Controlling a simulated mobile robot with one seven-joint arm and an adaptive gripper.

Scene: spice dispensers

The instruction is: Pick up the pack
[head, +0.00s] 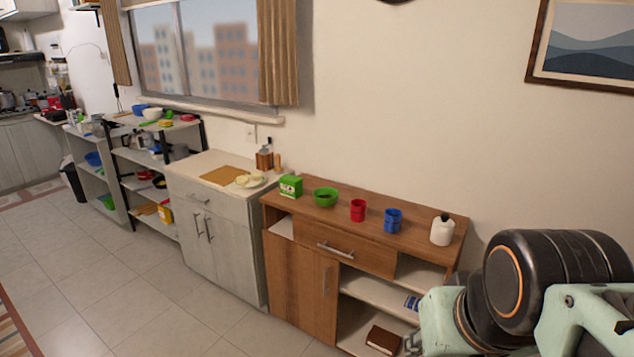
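A small green box-shaped pack (291,186) with a pale patch on its front stands upright on the left end of the wooden sideboard's top (425,212). It is just left of a green bowl (325,197) and nothing is holding it. My arm fills the lower right corner, in front of the sideboard's right end and well apart from the pack. I cannot make out my gripper's fingers; the arm's end is hidden or outside the picture.
A red cup (358,210), a blue cup (393,220) and a white bottle (442,230) stand in a row to the right. A lower grey cabinet (225,255) adjoins on the left, with a cutting board (222,175) on top. The tiled floor in front is clear.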

